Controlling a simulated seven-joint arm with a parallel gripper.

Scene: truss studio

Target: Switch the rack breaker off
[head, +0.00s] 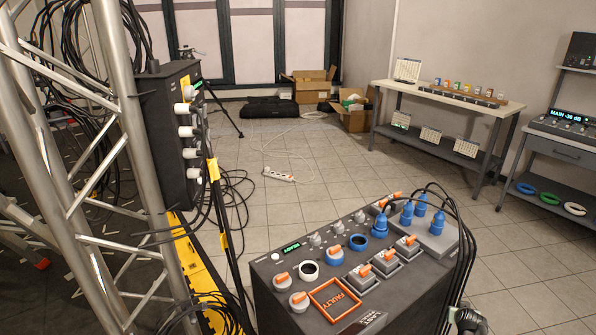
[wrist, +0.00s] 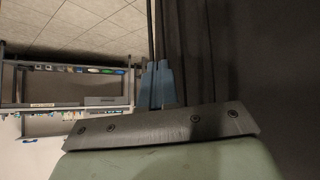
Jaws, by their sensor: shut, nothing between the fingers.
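A dark power box (head: 305,325) stands in the front centre of the head view. Its top has several orange-levered switches on grey bases (head: 385,263), orange-topped knobs (head: 281,279), and blue plugs (head: 421,206) with black cables. I cannot tell which control is the rack breaker, and its label is not readable. An orange frame marked FAULTY (head: 334,299) lies at the front of the top. My gripper (wrist: 158,66) shows in the wrist view with its narrow blue-grey fingers together and empty. Its contact with the box cannot be seen.
Black cables (head: 467,240) hang over the box's right side. A metal truss (head: 115,80) and a dark cabinet with white connectors (head: 172,130) stand at left. A workbench (head: 455,98) and a shelf unit with a MAIN display (head: 567,120) line the right. Floor behind the box is mostly clear.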

